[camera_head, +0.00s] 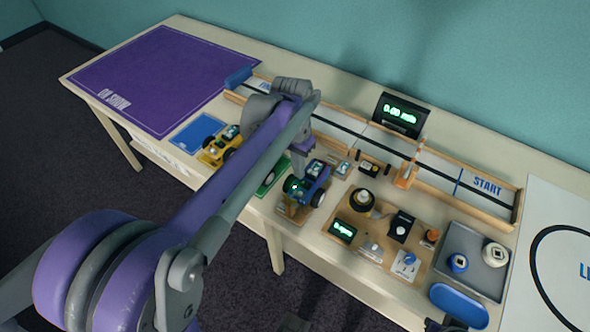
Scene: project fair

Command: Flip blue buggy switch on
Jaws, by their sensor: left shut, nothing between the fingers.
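The blue buggy (317,179) stands near the front edge of the table, at the middle of the picture. A small green glow shows at its left end. Its switch is too small to make out. My left gripper (300,172) points down at the buggy's back left side. It is shut and empty, with its tips close to the buggy; I cannot tell whether they touch it. My left arm crosses in front of the table and hides part of the area left of the buggy.
A yellow buggy (218,151) stands left, by a blue card (196,131). Behind runs a wooden track (440,178) with a speed display (401,113). Right are a wooden board (383,216) with parts, a grey tray (487,273) and a blue dish (459,306). The purple mat (160,80) is empty.

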